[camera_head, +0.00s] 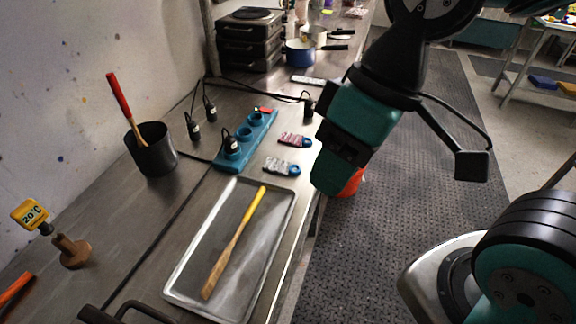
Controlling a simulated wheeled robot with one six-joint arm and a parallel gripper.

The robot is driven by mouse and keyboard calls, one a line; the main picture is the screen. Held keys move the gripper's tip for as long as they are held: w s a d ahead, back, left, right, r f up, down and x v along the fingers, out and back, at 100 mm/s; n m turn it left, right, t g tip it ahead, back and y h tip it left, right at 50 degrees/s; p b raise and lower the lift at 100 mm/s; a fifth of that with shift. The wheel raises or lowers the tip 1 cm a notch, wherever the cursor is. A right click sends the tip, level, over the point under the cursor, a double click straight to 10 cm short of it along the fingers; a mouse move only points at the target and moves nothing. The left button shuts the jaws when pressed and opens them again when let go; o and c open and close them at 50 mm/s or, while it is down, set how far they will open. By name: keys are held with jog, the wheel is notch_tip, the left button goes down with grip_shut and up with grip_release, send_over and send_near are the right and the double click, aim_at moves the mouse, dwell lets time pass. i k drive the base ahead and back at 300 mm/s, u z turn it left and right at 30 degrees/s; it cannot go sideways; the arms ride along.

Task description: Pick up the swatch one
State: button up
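Two small swatch bundles lie flat on the steel bench beside the teal power strip. One is a pink-red swatch bundle (291,140) with a blue end. The other is a pale grey swatch bundle (277,166) with a blue end, a little nearer. I cannot read any number on either, so I cannot tell which is swatch one. My gripper (330,180) hangs at the bench's right edge, to the right of both bundles. Nothing is visibly held.
A metal tray (184,279) with a yellow-handled wooden tool (234,243) lies in front. The power strip (246,141) with plugs and cables runs to the left. A black pot (158,158) holds a red-handled stick.

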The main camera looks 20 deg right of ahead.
aim_at(274, 164)
jog(key=k, duration=0.5)
jog(key=z, duration=0.75)
jog(key=i, duration=0.85)
jog(key=u, duration=2.3)
